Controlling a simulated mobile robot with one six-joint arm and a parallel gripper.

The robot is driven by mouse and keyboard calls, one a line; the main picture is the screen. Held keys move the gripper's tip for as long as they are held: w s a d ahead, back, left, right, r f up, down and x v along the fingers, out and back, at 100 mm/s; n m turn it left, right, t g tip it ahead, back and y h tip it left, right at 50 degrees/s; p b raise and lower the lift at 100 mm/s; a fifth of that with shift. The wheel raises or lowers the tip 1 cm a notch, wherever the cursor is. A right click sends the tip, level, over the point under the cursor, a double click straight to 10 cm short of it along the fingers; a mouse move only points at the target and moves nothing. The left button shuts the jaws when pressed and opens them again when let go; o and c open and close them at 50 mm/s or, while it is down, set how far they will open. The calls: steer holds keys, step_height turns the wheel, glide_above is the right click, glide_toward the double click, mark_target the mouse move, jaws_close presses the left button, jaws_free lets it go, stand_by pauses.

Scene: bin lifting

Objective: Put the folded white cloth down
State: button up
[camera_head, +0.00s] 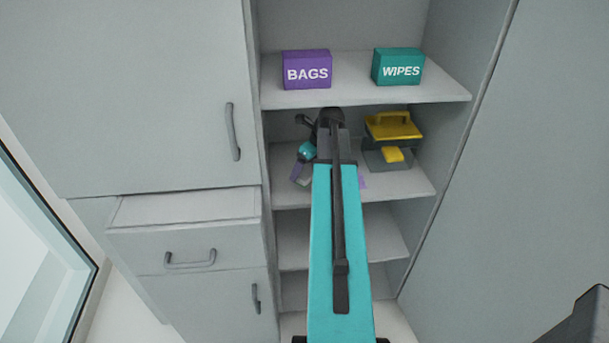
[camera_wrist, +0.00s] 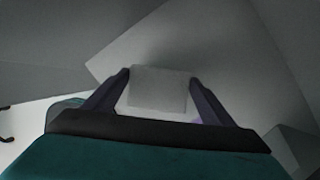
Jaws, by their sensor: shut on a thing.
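The folded white cloth (camera_wrist: 158,88) is a pale block between the two dark purple fingers of my gripper (camera_wrist: 158,100) in the wrist view. My gripper is shut on it, with a finger at each side. Pale surface shows below the cloth; I cannot tell whether the cloth touches it. In the head view, my teal arm reaches into the open cupboard at the middle shelf (camera_head: 408,190). It hides most of the gripper, and I cannot make out the cloth clearly there.
A purple BAGS box (camera_head: 307,70) and a teal WIPES box (camera_head: 398,67) stand on the shelf above. A grey caddy with a yellow top (camera_head: 393,126) stands right of my arm. A small lilac patch (camera_head: 363,182) shows beside my arm. The lower shelf (camera_head: 382,235) looks clear.

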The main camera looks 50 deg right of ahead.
mark_target(307, 171)
steer(key=shift+f+p, duration=0.65)
steer(key=shift+f, duration=1)
steer(key=shift+f, duration=0.15)
steer(key=o, duration=0.9)
steer(key=shift+r, duration=0.25)
steer(key=shift+b+v, duration=0.3)
steer(key=shift+v, duration=0.65)
steer(key=s+b, duration=0.1)
steer(key=s, duration=0.3)
steer(key=s+b, duration=0.1)
steer(key=s, duration=0.3)
steer(key=s+d+b, duration=0.1)
steer(key=s+b, duration=0.1)
steer(key=s, duration=0.2)
steer(key=shift+s+r, duration=0.2)
steer(key=shift+r, duration=0.15)
